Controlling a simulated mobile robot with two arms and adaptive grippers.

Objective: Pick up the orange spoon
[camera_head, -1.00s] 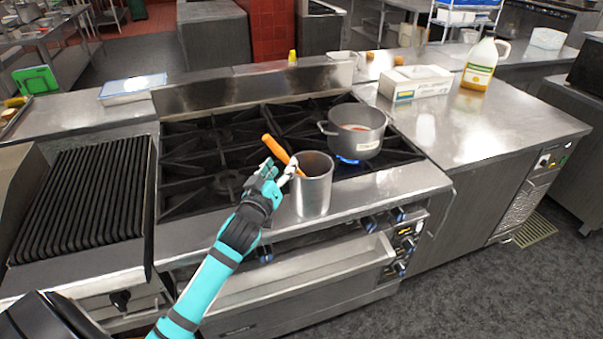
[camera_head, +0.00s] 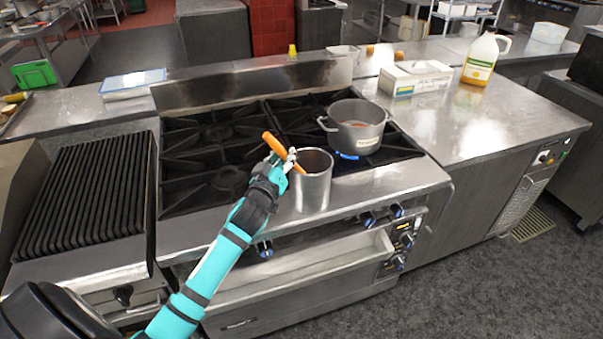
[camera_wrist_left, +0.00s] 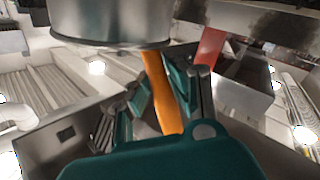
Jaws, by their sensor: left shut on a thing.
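The orange spoon (camera_head: 272,144) shows its orange handle tilted up to the left, with its lower end over or in the steel canister (camera_head: 313,190). My left gripper (camera_head: 284,163) is shut on the handle beside the canister's left rim. In the left wrist view the orange handle (camera_wrist_left: 160,88) runs between the green fingers (camera_wrist_left: 168,98), with the canister's metal wall (camera_wrist_left: 110,22) above it. The spoon's bowl is hidden. The canister stands upright on the stove's front edge. My right gripper is in neither view.
A grey pot (camera_head: 357,128) stands on a burner with a blue flame, just right of the canister. A ribbed grill (camera_head: 82,195) lies to the left. A white box (camera_head: 415,78) and a jug (camera_head: 482,60) stand on the right counter. The left burners are clear.

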